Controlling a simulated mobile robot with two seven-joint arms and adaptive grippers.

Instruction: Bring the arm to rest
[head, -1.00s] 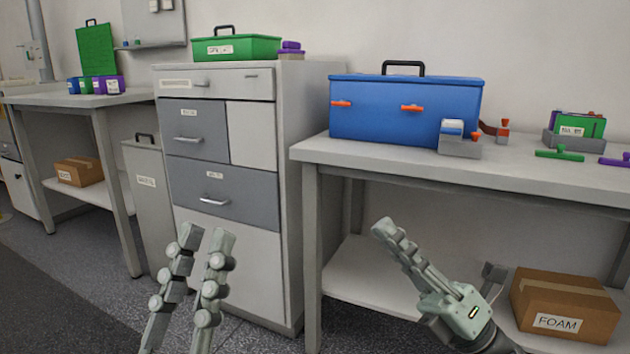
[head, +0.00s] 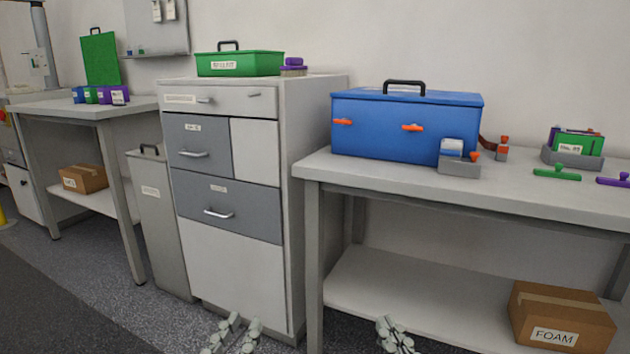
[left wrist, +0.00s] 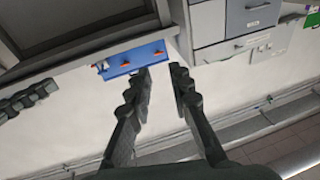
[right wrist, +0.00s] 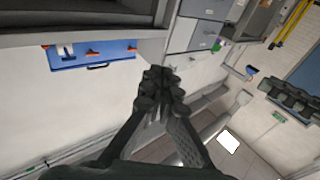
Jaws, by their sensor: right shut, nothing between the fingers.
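My left gripper (head: 233,328) shows at the bottom of the head view, in front of the drawer cabinet. Its two fingers are apart with nothing between them, as the left wrist view (left wrist: 160,75) also shows. My right gripper (head: 385,326) is low in the head view, in front of the right workbench. In the right wrist view (right wrist: 158,75) its fingers are together and hold nothing. Both grippers are clear of the furniture in the head view, and most of both arms is out of frame.
The drawer cabinet (head: 235,282) stands beside the workbench (head: 470,195), which carries a blue toolbox (head: 385,140). A FOAM box (head: 560,312) lies on the lower shelf. A grey bin (head: 160,230) stands left of the cabinet. Open floor (head: 80,290) lies at the lower left.

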